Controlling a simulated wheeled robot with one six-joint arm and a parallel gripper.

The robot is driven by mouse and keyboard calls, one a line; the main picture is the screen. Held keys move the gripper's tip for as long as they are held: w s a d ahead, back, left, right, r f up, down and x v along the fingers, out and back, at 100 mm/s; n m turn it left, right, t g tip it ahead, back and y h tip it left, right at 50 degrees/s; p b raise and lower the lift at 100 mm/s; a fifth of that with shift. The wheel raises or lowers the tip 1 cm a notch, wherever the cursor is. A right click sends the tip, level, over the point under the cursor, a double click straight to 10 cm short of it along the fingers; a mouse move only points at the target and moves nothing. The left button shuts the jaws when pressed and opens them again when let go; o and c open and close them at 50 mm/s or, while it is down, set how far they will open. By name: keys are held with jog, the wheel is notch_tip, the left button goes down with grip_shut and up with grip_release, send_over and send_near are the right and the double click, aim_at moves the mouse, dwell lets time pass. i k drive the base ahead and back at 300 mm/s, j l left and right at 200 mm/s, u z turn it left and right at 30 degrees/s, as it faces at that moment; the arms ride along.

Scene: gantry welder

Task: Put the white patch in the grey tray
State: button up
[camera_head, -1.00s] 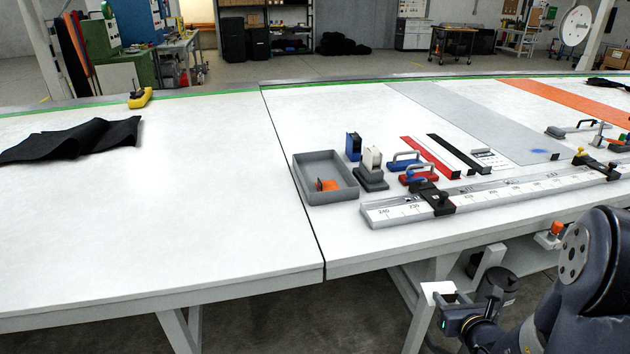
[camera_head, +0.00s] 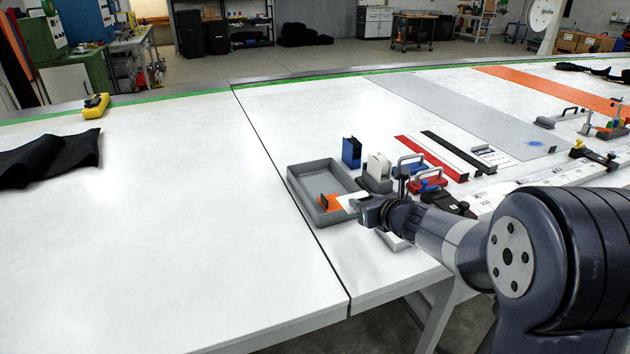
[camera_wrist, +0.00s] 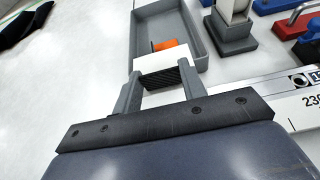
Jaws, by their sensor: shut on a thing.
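The white patch (camera_head: 352,200) is held in my gripper (camera_head: 366,208), which is shut on it. In the wrist view the white patch (camera_wrist: 161,61) sits between the two fingers of my gripper (camera_wrist: 160,87). It overlaps the near end of the grey tray (camera_wrist: 146,32) in that view; its height above the tray is hard to tell. The grey tray (camera_head: 302,182) is on the table, left of my gripper in the head view. An orange piece (camera_head: 329,202) lies in the tray, also seen in the wrist view (camera_wrist: 165,45), partly hidden by the patch.
A grey dispenser (camera_head: 377,172) and a blue one (camera_head: 351,152) stand right of the tray. The table left of the tray is clear up to the black cloth (camera_head: 45,157).

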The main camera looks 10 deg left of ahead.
aim_at(314, 180)
jog(key=i+j, duration=0.8)
